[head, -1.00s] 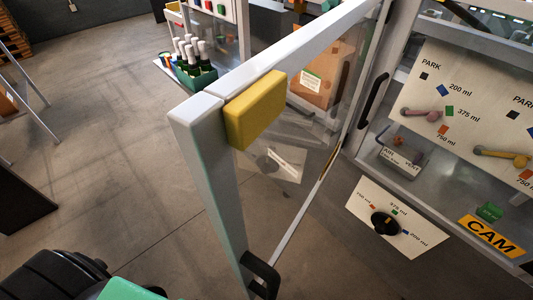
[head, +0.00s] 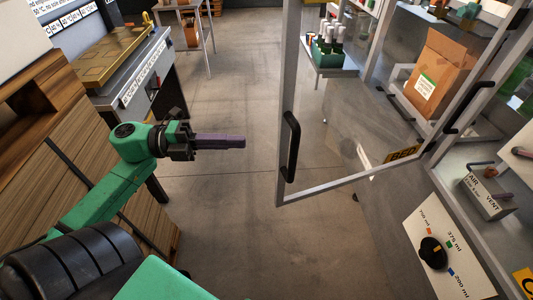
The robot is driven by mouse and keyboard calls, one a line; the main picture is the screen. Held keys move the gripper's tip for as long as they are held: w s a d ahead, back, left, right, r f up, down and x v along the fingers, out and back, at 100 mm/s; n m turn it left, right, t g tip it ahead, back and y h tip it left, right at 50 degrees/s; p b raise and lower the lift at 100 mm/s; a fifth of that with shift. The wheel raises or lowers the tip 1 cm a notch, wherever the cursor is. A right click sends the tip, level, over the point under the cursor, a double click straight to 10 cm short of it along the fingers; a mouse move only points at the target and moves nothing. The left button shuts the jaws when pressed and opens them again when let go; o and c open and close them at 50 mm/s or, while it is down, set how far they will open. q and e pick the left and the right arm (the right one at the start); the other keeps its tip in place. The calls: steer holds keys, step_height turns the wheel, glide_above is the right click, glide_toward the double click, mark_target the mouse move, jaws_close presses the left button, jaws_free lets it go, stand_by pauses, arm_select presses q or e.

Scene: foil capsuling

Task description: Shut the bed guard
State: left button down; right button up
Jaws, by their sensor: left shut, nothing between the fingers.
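The bed guard (head: 281,130) is a clear panel in a pale metal frame. It stands swung open, its free edge out over the floor in the middle of the head view. A black bar handle (head: 291,147) is on that free edge. A yellow label (head: 403,154) shows low on or through the panel; its lettering is hard to read. My left gripper (head: 243,142) has its purplish fingers shut and empty. It points right, to the left of the handle and apart from it. My right gripper is not in view.
The machine front carries a dial plate (head: 412,228) with a black knob and an AIR VENT box (head: 487,205). A wooden cabinet (head: 75,150) and bench stand left. Floor between is clear.

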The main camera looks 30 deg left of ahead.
arm_select(q)
steer(key=w+a+p+x, duration=0.1)
steer(key=p+x, duration=0.2)
steer(key=x, duration=0.6)
steer(key=shift+w+d+f, duration=0.2)
steer(key=shift+w+f, duration=0.1)
steer(key=shift+w, duration=0.2)
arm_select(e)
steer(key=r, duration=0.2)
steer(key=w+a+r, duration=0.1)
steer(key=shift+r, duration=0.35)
